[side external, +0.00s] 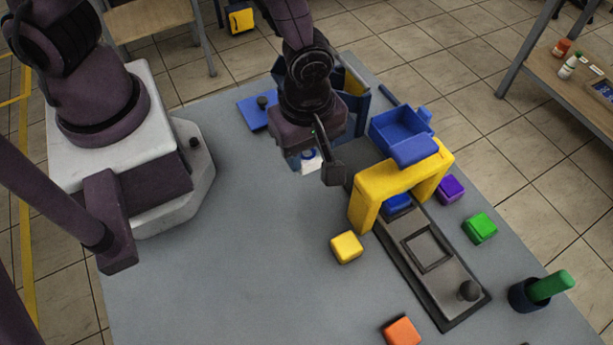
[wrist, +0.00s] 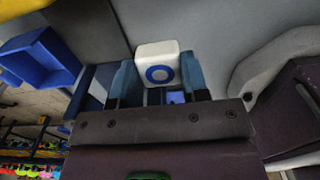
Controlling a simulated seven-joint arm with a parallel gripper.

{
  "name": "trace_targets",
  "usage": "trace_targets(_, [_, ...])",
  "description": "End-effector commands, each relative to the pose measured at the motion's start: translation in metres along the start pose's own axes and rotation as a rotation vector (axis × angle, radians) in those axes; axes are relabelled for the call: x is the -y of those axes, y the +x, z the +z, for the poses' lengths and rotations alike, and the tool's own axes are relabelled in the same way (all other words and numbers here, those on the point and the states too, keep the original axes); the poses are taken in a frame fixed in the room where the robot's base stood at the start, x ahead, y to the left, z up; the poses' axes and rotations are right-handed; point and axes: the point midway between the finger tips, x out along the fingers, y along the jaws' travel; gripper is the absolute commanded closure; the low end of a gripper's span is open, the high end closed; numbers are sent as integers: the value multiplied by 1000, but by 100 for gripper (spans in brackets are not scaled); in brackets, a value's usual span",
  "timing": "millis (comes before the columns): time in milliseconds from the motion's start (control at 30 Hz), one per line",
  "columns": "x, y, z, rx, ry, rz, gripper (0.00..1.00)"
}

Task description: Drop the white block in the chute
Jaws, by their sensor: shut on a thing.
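The white block (wrist: 150,52) has a blue ring on its face. In the wrist view it sits between the two blue fingers of my gripper (wrist: 158,78), which is shut on it. In the side view a small part of the white block (side external: 311,162) shows below my gripper (side external: 319,164), above the grey table; the rest is hidden. A blue open-topped bin with a sloping lip (side external: 403,132), which looks like the chute, is at the yellow arch (side external: 372,187), to the right of my gripper. It also shows at the left of the wrist view (wrist: 42,66).
A slide plate with a black knob (side external: 448,277) runs out from under the arch. Yellow (side external: 346,247), purple (side external: 451,188), green (side external: 480,228) and orange (side external: 402,331) blocks lie around it. A dark cup (side external: 524,294) holds a green stick. The table's front left is clear.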

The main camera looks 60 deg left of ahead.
Motion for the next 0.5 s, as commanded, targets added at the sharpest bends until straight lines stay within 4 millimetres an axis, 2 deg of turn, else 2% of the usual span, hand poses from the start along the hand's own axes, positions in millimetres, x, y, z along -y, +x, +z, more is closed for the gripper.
trace_targets(133, [-1,-12,1,2,1,4,76])
trace_targets(233, [-1,-30,2,5,4,7,76])
trace_targets(367, [-1,-69,3,10,6,10,76])
trace_targets(500, [-1,-116,2,11,4,10,76])
